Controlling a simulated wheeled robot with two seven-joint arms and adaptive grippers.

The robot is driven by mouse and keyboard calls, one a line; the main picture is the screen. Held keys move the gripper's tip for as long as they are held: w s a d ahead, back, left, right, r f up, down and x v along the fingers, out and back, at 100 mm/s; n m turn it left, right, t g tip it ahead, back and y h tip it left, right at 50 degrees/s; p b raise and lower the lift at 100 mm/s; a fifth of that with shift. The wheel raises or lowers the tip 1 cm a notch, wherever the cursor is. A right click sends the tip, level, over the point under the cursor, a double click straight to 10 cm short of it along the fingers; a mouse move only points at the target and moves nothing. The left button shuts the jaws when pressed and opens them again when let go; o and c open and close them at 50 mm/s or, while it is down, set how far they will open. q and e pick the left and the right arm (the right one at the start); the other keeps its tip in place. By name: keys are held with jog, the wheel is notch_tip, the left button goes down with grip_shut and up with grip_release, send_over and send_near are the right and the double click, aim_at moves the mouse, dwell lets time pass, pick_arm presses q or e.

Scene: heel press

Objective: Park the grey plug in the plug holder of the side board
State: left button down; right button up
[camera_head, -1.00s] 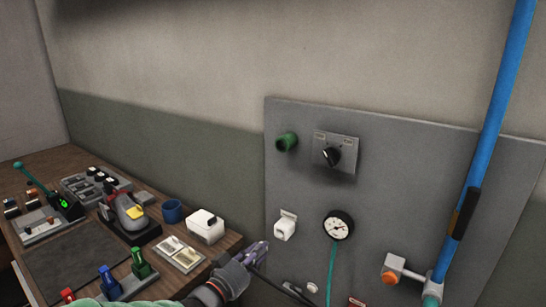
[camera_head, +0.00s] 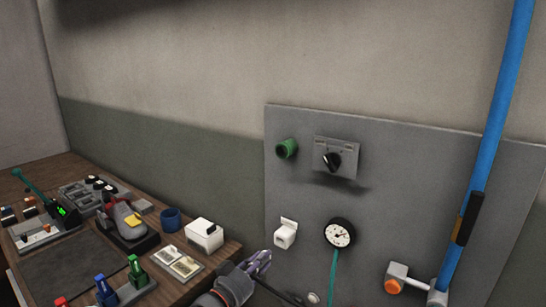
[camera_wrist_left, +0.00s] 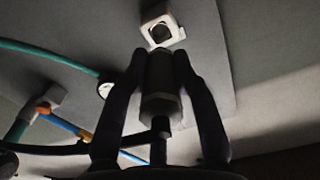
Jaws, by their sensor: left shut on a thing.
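My left gripper (camera_head: 258,264) comes in from the bottom of the head view and is shut on the grey plug (camera_wrist_left: 160,92). In the left wrist view the plug stands between the two dark fingers, with a dark cable at its near end. The plug holder (camera_head: 286,232) is a small white socket block on the grey side board (camera_head: 385,190). In the left wrist view the holder (camera_wrist_left: 162,24) shows its dark round opening just beyond the plug's far end. The plug looks outside the holder; the exact gap cannot be told. My right gripper is not in view.
A pressure gauge (camera_head: 340,233) with a green hose is right of the holder. A black rotary switch (camera_head: 333,161) and a green knob (camera_head: 287,149) are above. A white box (camera_head: 204,235) stands on the bench's near corner. A blue pipe (camera_head: 487,150) runs at the right.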

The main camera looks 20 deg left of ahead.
pick_arm(q)
jog(key=shift+b+x, duration=0.4)
jog(key=shift+x, duration=1.3)
jog(key=shift+x, duration=1.45)
dwell(0.8)
jog(key=c, duration=0.9)
grip_release()
